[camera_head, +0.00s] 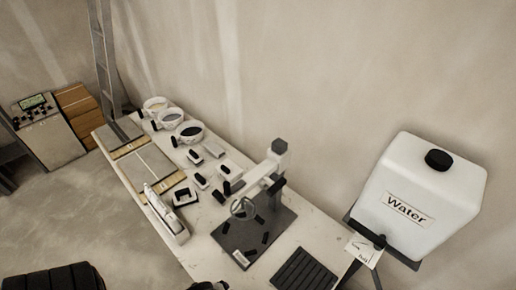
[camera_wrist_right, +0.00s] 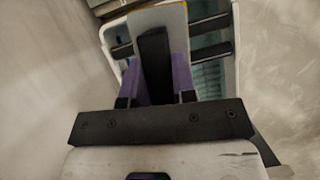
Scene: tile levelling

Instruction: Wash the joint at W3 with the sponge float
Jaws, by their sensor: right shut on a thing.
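In the right wrist view my right gripper (camera_wrist_right: 156,78) has its purple fingers shut on the black handle of a float, the sponge float (camera_wrist_right: 172,17). Its pale plate has a yellowish edge. Behind it is a white-rimmed tub (camera_wrist_right: 232,62) with dark rollers across it and a teal inside. The float overlaps the tub in this view; I cannot tell whether they touch. In the head view neither gripper can be made out. I see no readable W3 mark.
A long work table (camera_head: 205,243) holds several bowls, small blocks, framed boards (camera_head: 152,165) and a black-based stand (camera_head: 247,232). A white water tank (camera_head: 420,195) stands at the right. A control box (camera_head: 48,135) and a ladder (camera_head: 103,50) are at the left.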

